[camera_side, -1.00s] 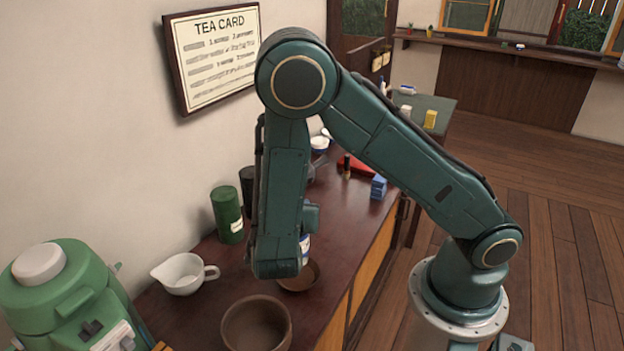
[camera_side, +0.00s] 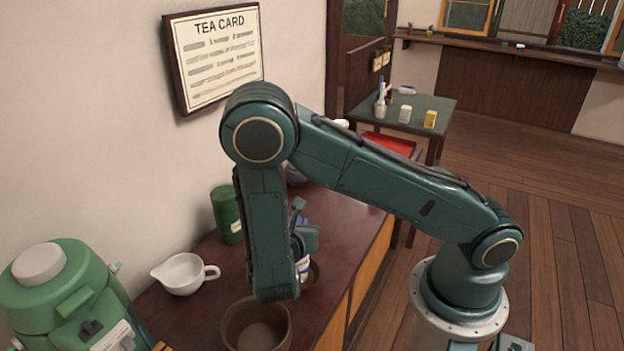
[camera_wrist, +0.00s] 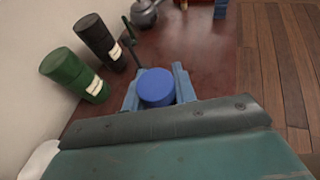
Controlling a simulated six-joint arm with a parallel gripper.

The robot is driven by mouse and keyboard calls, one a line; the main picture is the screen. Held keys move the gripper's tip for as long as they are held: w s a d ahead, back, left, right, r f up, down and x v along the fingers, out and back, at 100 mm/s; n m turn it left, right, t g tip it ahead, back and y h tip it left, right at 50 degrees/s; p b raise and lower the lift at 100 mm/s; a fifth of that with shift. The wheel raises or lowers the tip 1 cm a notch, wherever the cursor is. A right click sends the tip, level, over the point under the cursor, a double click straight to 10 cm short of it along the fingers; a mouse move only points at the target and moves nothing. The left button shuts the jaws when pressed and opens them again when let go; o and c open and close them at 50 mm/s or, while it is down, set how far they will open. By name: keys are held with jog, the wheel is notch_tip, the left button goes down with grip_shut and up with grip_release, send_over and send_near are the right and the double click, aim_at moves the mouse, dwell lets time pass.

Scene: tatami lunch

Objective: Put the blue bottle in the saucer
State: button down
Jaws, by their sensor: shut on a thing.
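The blue bottle (camera_side: 303,266) has a white label and is mostly hidden behind my arm in the side view. Its round blue cap (camera_wrist: 157,87) shows from above in the wrist view. My gripper (camera_side: 304,241) is shut on the bottle, with one finger on each side of it in the wrist view (camera_wrist: 157,90). The bottle looks upright. The brown saucer (camera_side: 316,272) shows only at its right edge, right beside or under the bottle. I cannot tell whether the bottle touches it. The saucer is hidden in the wrist view.
A brown bowl (camera_side: 232,322) stands just in front, partly behind my arm. A white pitcher (camera_side: 183,274) and a green canister (camera_side: 226,216) stand to the left. A dark canister (camera_wrist: 92,35) and a grey kettle (camera_wrist: 145,14) show in the wrist view. The counter's right edge is close.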

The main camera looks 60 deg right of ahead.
jog(key=shift+f, duration=0.25)
jog(key=c, duration=1.1)
grip_release()
jog(key=shift+r, duration=0.15)
jog(key=shift+v, duration=6)
jog(key=shift+d+r, duration=0.1)
jog(key=s+d+r+m+y, duration=0.2)
jog(key=s+r+m+y, duration=0.2)
jog(key=r+m, duration=0.2)
jog(key=s+d+r+m+y, duration=0.2)
jog(key=s+r+m+y, duration=0.2)
jog(key=r+m, duration=0.3)
jog(key=s+d+r+m+y, duration=0.2)
jog(key=s+r+m+y, duration=0.2)
jog(key=r+m, duration=0.3)
jog(key=shift+s+d+r+m, duration=0.15)
jog(key=shift+s+m, duration=0.25)
jog(key=shift+m, duration=0.25)
jog(key=shift+s+d+r+m, duration=0.1)
jog(key=shift+s+m, duration=0.25)
jog(key=shift+m, duration=0.3)
